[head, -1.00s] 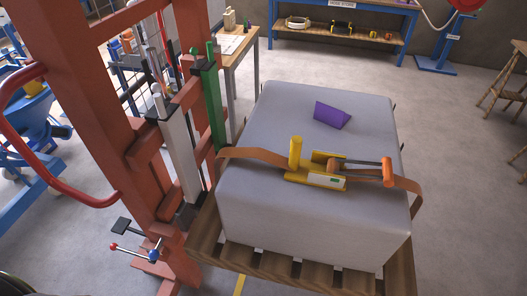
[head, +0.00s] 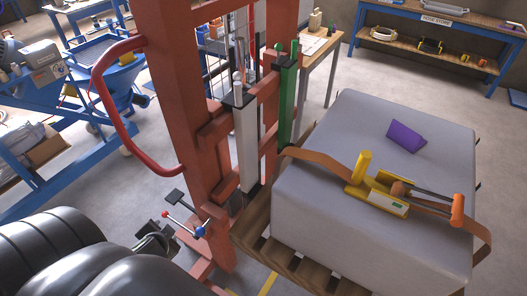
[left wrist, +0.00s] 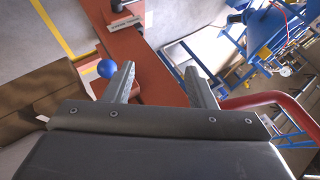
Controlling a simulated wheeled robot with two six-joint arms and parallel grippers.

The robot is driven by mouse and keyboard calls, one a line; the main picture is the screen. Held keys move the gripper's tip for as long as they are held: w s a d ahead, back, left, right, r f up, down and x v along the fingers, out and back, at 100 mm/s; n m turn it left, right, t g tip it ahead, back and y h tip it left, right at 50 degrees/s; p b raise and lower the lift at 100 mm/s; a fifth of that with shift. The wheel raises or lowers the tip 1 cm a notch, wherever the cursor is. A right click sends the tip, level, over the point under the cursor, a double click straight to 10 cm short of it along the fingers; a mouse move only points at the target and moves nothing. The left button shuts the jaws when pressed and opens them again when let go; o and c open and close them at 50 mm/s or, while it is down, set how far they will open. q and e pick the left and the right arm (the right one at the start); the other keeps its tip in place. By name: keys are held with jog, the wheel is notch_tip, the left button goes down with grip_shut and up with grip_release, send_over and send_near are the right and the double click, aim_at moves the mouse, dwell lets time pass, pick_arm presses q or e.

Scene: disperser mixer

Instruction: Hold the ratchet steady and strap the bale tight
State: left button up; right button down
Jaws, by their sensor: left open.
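A grey wrapped bale (head: 340,190) sits on a wooden pallet (head: 262,238). An orange strap (head: 320,157) crosses its top, with a yellow ratchet (head: 378,192) that has an orange-tipped handle (head: 457,210) pointing right. A purple wedge-shaped piece (head: 405,137) lies on the bale behind the ratchet. My left gripper (head: 165,238) is low at the red frame, beside a small lever with a red and a blue ball (head: 200,232). In the left wrist view the gripper (left wrist: 160,75) is open and empty, with the blue ball (left wrist: 106,68) by its left finger. My right gripper is not in view.
A red frame (head: 170,80) with a curved red handle (head: 95,85) stands between my left arm and the bale. White (head: 246,145) and green (head: 287,105) posts stand beside the bale. A blue bench (head: 440,45) is behind. Floor right of the bale is clear.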

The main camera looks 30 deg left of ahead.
aim_at(361, 159)
pick_arm(q)
jog(key=w+d+r+m+t+h, duration=0.1)
jog(key=w+d+r+t+h, duration=0.1)
jog(key=w+d+r, duration=0.5)
jog(key=w+d+r+m+t+h, duration=0.1)
jog(key=w+d+r+t+h, duration=0.1)
jog(key=w+d+r, duration=0.5)
jog(key=w+d+r+m+t+h, duration=0.1)
jog(key=w+d+r+h, duration=0.3)
jog(key=w+d+r, duration=0.4)
jog(key=shift+w+d+t, duration=0.3)
jog(key=shift+w+d, duration=0.05)
jog(key=shift+w, duration=0.25)
jog(key=shift+w+d+t, duration=0.3)
jog(key=shift+w, duration=0.3)
jog(key=shift+w+d+t, duration=0.3)
jog(key=shift+w+d, duration=0.05)
jog(key=shift+w, duration=0.25)
jog(key=s+d+r+m+g+h, duration=0.1)
jog(key=d+r+h, duration=0.2)
jog(key=d, duration=0.2)
jog(key=s+d+r+m+h, duration=0.1)
jog(key=d+r+h, duration=0.25)
jog(key=d, duration=0.25)
jog(key=shift+y, duration=0.25)
jog(key=x, duration=1.2)
jog(key=shift+w, duration=0.1)
jog(key=shift+a, duration=0.1)
